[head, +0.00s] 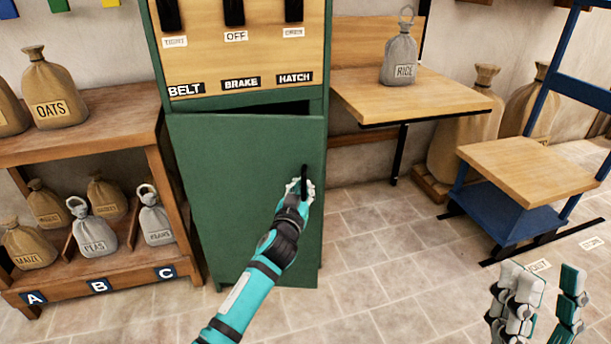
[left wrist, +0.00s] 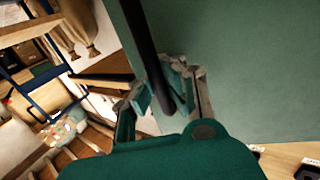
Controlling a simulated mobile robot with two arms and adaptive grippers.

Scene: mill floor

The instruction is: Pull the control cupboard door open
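The green control cupboard (head: 157,62) stands in the middle of the head view. Its door (head: 235,190) is slightly ajar, with a dark gap along the top toward the right. A black upright bar handle (head: 305,182) is on the door's right side. My left gripper (head: 299,187) is at this handle. In the left wrist view the handle (left wrist: 148,50) runs between the two fingers (left wrist: 166,98), which are closed around it. My right gripper (head: 543,302) is at the lower right, fingers apart, empty, away from the cupboard.
A shelf (head: 90,140) with several sacks stands close on the cupboard's left. A wall table (head: 425,95) with a grey rice sack (head: 400,58) is on the right. A blue-framed stand (head: 528,172) is further right. The tiled floor (head: 375,260) before the cupboard is clear.

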